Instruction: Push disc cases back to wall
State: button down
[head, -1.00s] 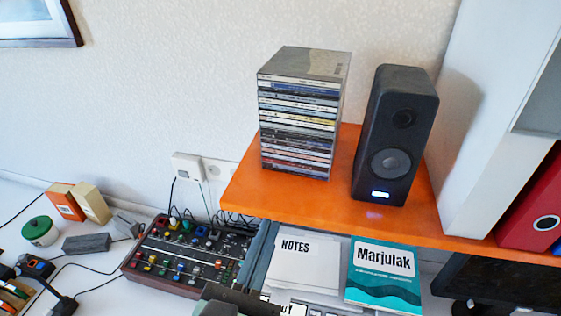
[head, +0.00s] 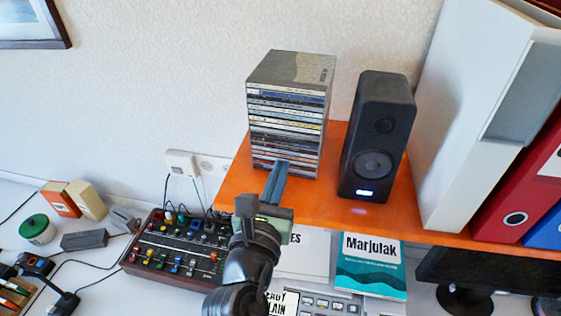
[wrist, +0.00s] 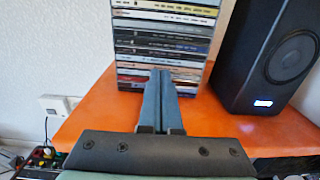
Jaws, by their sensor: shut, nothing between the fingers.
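The stack of disc cases (head: 287,110) stands upright on the orange shelf (head: 320,207), near the wall. Its spines face me, and it also shows in the wrist view (wrist: 165,35). My gripper (head: 280,168) is shut and empty, with its fingers pointing at the lower part of the stack. In the wrist view the fingertips (wrist: 160,76) overlap the lowest cases. I cannot tell whether they touch the spines. The gap between the stack and the wall is hidden behind the cases.
A black speaker (head: 378,135) stands just right of the stack. White and red binders (head: 520,200) are further right on the shelf. A mixer (head: 175,250) and a wall socket (head: 182,162) are at the lower left. Books (head: 370,265) lie below the shelf.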

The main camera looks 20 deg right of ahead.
aim_at(288, 147)
jog(key=shift+w+d, duration=0.3)
jog(key=shift+w, duration=0.1)
jog(key=p+x, duration=0.2)
jog(key=x, duration=0.4)
jog(key=shift+w+d, duration=0.2)
jog(key=shift+w, duration=0.05)
